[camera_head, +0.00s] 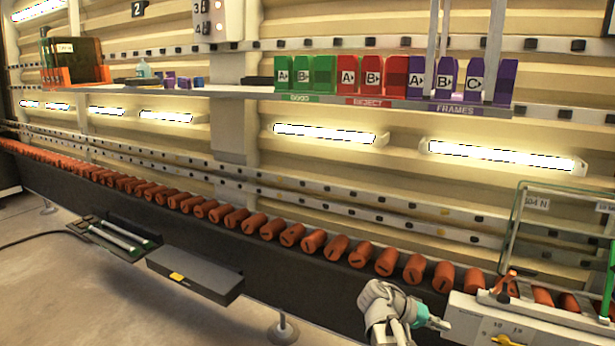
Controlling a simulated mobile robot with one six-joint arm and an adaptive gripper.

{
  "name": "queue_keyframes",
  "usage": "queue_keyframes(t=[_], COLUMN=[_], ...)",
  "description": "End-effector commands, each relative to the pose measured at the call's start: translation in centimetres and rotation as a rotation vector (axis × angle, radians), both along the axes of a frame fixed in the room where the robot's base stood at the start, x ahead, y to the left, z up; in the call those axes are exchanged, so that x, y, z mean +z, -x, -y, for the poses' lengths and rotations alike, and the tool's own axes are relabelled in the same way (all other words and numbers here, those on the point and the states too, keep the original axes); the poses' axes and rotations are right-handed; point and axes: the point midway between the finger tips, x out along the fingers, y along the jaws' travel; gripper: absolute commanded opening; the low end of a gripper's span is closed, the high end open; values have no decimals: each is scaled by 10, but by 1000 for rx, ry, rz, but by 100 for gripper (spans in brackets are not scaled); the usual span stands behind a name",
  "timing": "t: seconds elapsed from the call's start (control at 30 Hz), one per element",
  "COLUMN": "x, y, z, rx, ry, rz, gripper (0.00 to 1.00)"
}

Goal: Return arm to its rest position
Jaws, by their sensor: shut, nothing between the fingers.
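My arm (385,307) shows at the bottom edge, right of centre, as a rounded light-grey wrist with a teal band. My gripper (441,324) points right from the teal band. It is small in the picture; it looks shut and nothing shows in it. Its tip is close to the left end of a pale machine housing (470,323); I cannot tell whether they touch. The rest of my arm is cut off by the bottom edge.
A conveyor of orange rollers (262,229) runs along the wall. A shelf (235,91) above holds green bins (322,74), red bins (397,76) and purple bins (446,79). A glass guard (556,225) stands on the right. Floor (75,295) is open at lower left.

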Motion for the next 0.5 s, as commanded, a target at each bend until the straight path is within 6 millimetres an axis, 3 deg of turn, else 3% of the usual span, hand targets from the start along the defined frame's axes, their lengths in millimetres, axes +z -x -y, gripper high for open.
queue_keyframes(t=[0.27, 0.5], x=[-40, -65], y=[16, 27], z=[-32, -73], rx=[73, 150], ry=[-353, -655], rz=[-47, -66], gripper=[0, 0])
